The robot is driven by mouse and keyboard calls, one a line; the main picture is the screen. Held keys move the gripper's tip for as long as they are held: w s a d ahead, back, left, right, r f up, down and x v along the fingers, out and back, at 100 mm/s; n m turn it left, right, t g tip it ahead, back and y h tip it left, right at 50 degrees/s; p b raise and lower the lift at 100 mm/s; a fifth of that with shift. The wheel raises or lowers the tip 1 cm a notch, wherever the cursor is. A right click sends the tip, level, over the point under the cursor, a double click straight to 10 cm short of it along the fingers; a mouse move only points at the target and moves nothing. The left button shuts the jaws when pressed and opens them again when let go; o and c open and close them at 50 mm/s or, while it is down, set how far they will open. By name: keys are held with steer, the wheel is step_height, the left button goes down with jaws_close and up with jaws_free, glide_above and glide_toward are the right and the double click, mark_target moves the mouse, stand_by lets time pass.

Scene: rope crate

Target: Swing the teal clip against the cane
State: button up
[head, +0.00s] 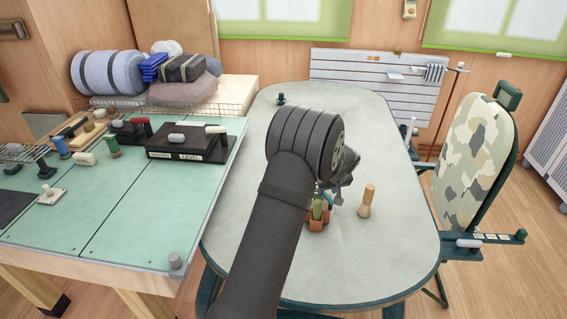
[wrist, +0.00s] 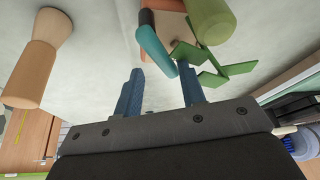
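The teal clip (wrist: 155,50) is a short rounded bar in the wrist view, slanting from a terracotta block toward my fingertips. Beside it on the right is a thick green upright (wrist: 208,18), which looks like the cane, with flat green leaf-like pieces (wrist: 212,68) around its near end. In the head view the green upright (head: 318,208) stands at a terracotta holder (head: 317,224) on the table, partly behind my arm. My gripper (wrist: 161,70) is open, its two blue fingers apart. The clip's near end is around the fingertip gap; I cannot tell whether it touches a finger.
A wooden peg (head: 367,201) stands on the grey oval table (head: 400,245), right of the holder. A small dark green piece (head: 281,98) is at the table's far end. A green workbench (head: 150,225) with tools adjoins on the left.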

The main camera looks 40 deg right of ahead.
steer(key=shift+s+d+m+h, duration=0.15)
steer(key=shift+m+h, duration=0.1)
steer(key=shift+m, duration=0.35)
steer(key=shift+s+d+m+h, duration=0.15)
steer(key=shift+m+h, duration=0.1)
steer(key=shift+m, duration=0.35)
steer(key=w+v, duration=0.1)
steer(key=v, duration=1.7)
steer(key=w+a+r, duration=0.1)
steer(key=a+r, duration=0.2)
steer(key=a, duration=0.6)
steer(key=w+a+r, duration=0.2)
steer(key=a+r, duration=0.2)
steer(key=a, duration=0.5)
steer(key=shift+r+n, duration=0.2)
steer(key=shift+n, duration=0.1)
steer(key=shift+o, duration=0.4)
steer(key=shift+w+a, duration=0.1)
